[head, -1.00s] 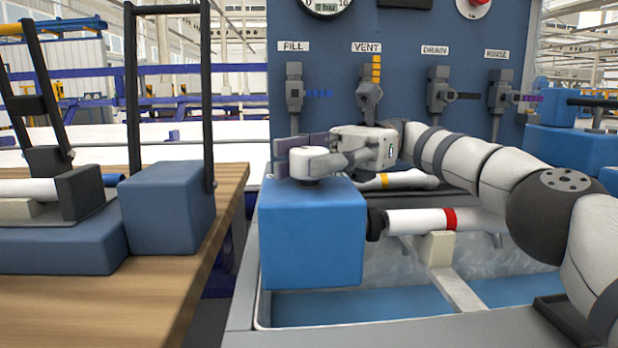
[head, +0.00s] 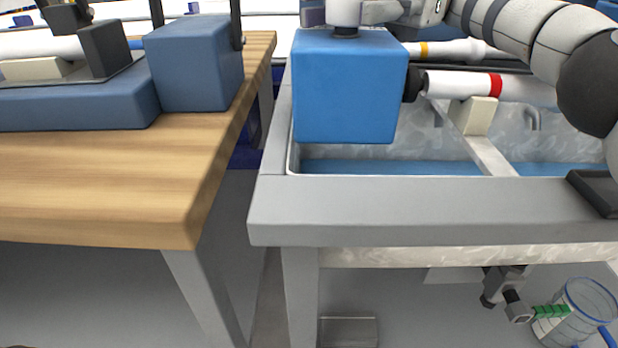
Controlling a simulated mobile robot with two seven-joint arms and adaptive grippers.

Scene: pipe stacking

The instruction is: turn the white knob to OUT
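The white knob (head: 344,13) sits on top of a bright blue block (head: 350,88) at the corner of the metal tank. Only the lower part of the knob shows at the top edge of the head view. My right gripper (head: 347,8) is at the knob, its arm coming in from the right. The top edge cuts the gripper off, so I cannot tell whether its fingers press on the knob. No OUT marking can be read. My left gripper is not in view.
A white pipe with a red band (head: 465,85) runs right from the block, over the tank (head: 400,210). A wooden table (head: 100,190) with a darker blue block (head: 193,65) stands left. A clear beaker (head: 580,312) is below the tank at lower right.

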